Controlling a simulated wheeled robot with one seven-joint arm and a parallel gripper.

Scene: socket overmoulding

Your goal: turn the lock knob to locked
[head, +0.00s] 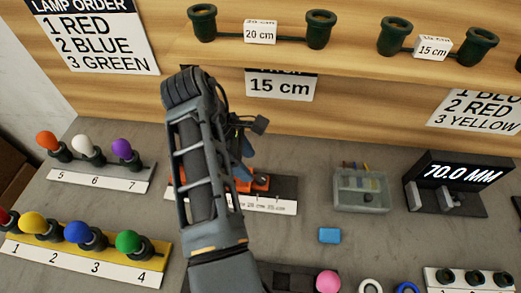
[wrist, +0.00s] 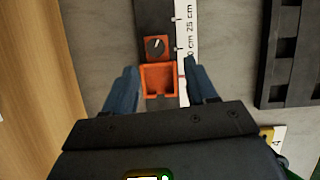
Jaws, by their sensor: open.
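The lock knob (wrist: 155,46) is a small black dial with a white mark, set on an orange block in the wrist view. Its white mark points roughly up the picture, tilted slightly right. Just below it is an open orange holder (wrist: 158,92) on the same dark rail with a white centimetre scale (wrist: 187,45). My gripper (wrist: 161,66) is open, its blue fingers on either side of the orange holder, with the knob just beyond the tips. I see nothing between the fingers being gripped. In the head view my arm hides much of the rail and the orange parts (head: 262,181).
Coloured lamps stand on a white strip (head: 100,180) and a yellow strip (head: 150,278) at left. A clear bin (head: 361,206), a blue block (head: 330,235) and a 70.0 MM gauge (head: 459,173) are at right. A wooden shelf (head: 280,55) spans the back.

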